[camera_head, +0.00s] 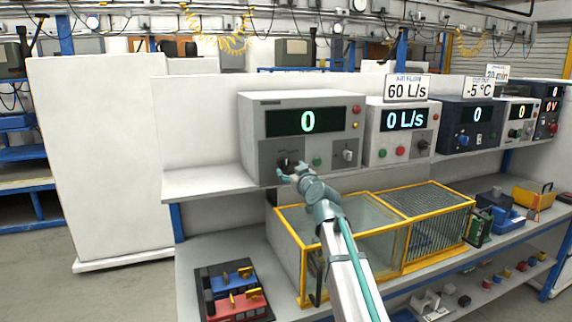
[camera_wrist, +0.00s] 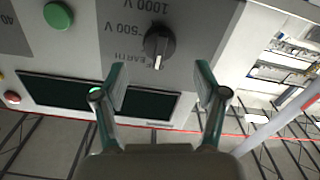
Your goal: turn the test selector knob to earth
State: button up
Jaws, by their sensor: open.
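The test selector knob (camera_wrist: 160,42) is black and round with a raised grip and a white pointer line. It is on the grey lower panel of the white tester (camera_head: 250,120), whose display reads 0. In the wrist view the pointer aims down the picture, beside a partly covered label that looks like OFF. The EARTH label (camera_wrist: 130,59) is just left of it, then 500 V and 1000 V. My gripper (camera_wrist: 161,80) is open and empty, its fingers either side of the knob's line but apart from it. In the head view the knob (camera_head: 284,162) is partly hidden by my gripper (camera_head: 288,171).
A green button (camera_head: 317,161) and a switch (camera_head: 347,155) are right of the knob. Other instruments (camera_head: 400,130) stand along the shelf (camera_head: 210,183). A yellow-framed cage (camera_head: 350,235) is below, under my arm. A tray with red and blue parts (camera_head: 233,290) lies lower left.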

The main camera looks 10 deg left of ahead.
aim_at(286, 165)
jog(key=p+x, duration=0.1)
jog(key=x, duration=0.4)
jog(key=shift+w, duration=0.25)
jog(key=c, duration=1.1)
jog(key=shift+c, duration=0.2)
jog(key=shift+m, duration=0.4)
jog(key=m+b, duration=0.1)
jog(key=m, duration=0.2)
jog(key=shift+m+b, duration=0.3)
jog(key=shift+b, duration=0.1)
jog(key=m, duration=0.5)
jog(key=shift+m, duration=0.3)
